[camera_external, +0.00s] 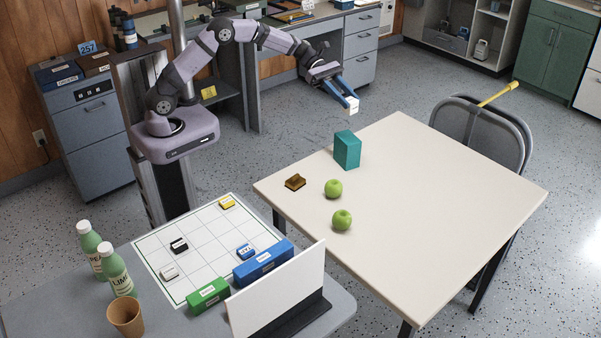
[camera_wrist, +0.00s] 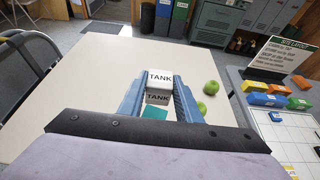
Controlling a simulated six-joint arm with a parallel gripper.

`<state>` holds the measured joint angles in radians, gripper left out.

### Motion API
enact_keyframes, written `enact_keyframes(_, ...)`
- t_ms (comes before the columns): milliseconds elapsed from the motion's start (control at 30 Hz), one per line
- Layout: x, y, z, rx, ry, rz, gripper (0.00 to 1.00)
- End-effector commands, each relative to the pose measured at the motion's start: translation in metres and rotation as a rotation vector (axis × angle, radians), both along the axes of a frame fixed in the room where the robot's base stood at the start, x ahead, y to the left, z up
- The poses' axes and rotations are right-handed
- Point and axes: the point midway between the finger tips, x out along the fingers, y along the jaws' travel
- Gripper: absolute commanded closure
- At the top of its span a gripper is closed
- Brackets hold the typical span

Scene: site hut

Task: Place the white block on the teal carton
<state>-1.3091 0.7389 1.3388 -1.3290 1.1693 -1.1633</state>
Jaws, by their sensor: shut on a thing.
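The white block (camera_external: 352,105) is held between the blue fingers of my gripper (camera_external: 346,97), in the air above the table. In the wrist view the white block (camera_wrist: 159,82) shows the word TANK on its faces, with my gripper's fingers (camera_wrist: 160,98) on both sides of it. The teal carton (camera_external: 347,150) stands upright on the cream table (camera_external: 440,210), near its far left edge. In the external view the block is above the carton and apart from it. In the wrist view only a part of the teal carton (camera_wrist: 154,113) shows below the block.
A grey table (camera_external: 340,308) with a grid board (camera_external: 205,245), bottles (camera_external: 115,270) and a white panel (camera_external: 280,295) stands at the lower left. The table's right side is clear.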

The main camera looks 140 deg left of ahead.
Motion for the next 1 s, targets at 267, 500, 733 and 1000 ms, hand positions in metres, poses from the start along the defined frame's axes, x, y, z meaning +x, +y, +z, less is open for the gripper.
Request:
enact_keyframes(267, 0.0, 0.0, -0.036, -0.006, 0.001, 0.002, 0.93)
enact_keyframes(500, 0.0, 0.001, -0.06, -0.002, 0.0, 0.003, 0.93)
enact_keyframes(733, 0.0, 0.001, -0.065, -0.001, 0.0, 0.003, 0.93)
enact_keyframes(1000, 0.0, 0.001, -0.093, -0.003, 0.001, 0.003, 0.93)
